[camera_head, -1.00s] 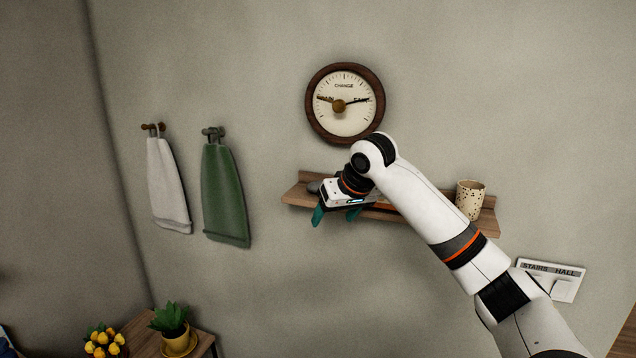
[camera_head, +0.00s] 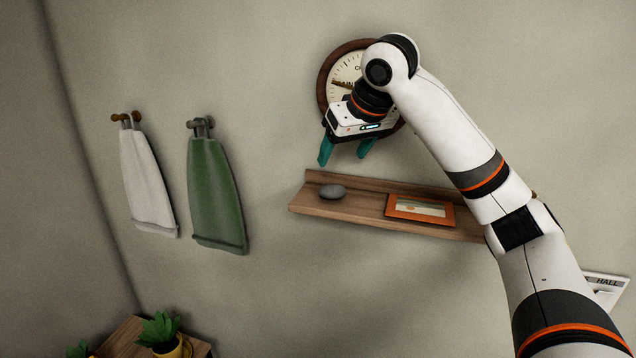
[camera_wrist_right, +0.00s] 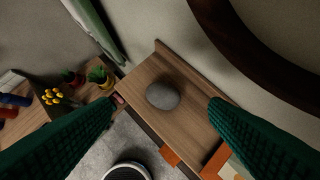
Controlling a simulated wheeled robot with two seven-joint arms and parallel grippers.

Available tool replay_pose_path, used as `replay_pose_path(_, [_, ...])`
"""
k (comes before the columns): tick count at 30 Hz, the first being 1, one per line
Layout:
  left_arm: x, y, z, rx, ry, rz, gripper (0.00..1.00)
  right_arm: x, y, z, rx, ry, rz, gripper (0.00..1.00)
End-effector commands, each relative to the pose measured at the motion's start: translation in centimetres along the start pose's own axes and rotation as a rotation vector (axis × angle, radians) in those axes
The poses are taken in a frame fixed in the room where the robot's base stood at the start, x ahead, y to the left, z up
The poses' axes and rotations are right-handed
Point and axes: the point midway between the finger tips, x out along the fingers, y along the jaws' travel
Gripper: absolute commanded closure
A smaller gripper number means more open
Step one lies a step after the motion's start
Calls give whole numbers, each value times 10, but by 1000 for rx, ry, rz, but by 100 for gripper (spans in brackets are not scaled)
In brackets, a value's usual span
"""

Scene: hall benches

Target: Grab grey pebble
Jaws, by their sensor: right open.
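The grey pebble (camera_head: 332,192) is a smooth oval stone lying on the left part of the wooden wall shelf (camera_head: 345,209). In the right wrist view the pebble (camera_wrist_right: 162,95) shows between the two green fingers, farther off than their tips. My right gripper (camera_head: 346,158) is open and empty. It hangs above the shelf with its teal fingers pointing down, apart from the pebble. My left gripper is not in view.
An orange-framed picture (camera_head: 420,209) lies on the shelf right of the pebble. A round clock (camera_head: 327,82) hangs behind my right gripper. A green towel (camera_head: 215,195) and a white towel (camera_head: 147,185) hang at left. Plants (camera_head: 159,330) stand below.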

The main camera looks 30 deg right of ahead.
Motion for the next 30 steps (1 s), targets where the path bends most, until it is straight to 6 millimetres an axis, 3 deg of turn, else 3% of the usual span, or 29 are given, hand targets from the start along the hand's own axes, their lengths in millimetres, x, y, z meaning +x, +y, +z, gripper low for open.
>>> replay_pose_path(12, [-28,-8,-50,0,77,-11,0,60,-1,0,0,4,-1,31])
replay_pose_path(16, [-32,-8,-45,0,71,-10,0,68,-2,-1,1,3,-2,31])
replay_pose_path(23, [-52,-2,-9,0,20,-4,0,99,-5,-5,0,5,-1,31])
replay_pose_path(30, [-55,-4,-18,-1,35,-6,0,117,-5,-6,1,1,0,31])
